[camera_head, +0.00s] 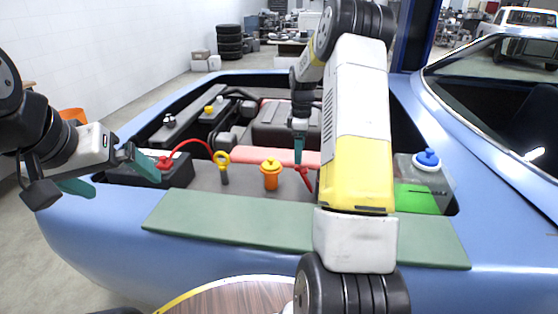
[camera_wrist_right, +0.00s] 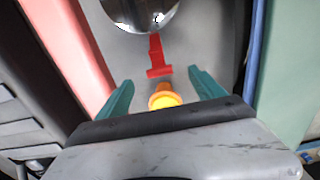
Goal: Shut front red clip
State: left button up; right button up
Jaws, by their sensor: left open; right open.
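A red clip (camera_head: 304,176) stands at the front of the engine bay, by the pinkish-red bar (camera_head: 250,153). In the right wrist view the red clip (camera_wrist_right: 157,58) is a T-shaped piece beyond my fingertips; I cannot tell whether it is latched. My right gripper (camera_head: 299,150) points down above and behind the clip in the head view. In the right wrist view my right gripper (camera_wrist_right: 162,88) is open, its teal fingers apart with nothing held. My left gripper (camera_head: 110,176) is open and empty at the bay's left front edge, near the black battery (camera_head: 178,173).
An orange-yellow cap (camera_head: 271,174) stands left of the clip. A yellow ring handle (camera_head: 222,158) and a red cable (camera_head: 192,143) lie further left. A green mat (camera_head: 230,218) covers the front edge. A blue-capped reservoir (camera_head: 428,160) is at right.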

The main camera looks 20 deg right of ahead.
aim_at(299, 168)
notch_tip(299, 168, down, 8)
jog(key=shift+w+f, duration=0.1)
jog(key=shift+f, duration=0.05)
dwell(0.3)
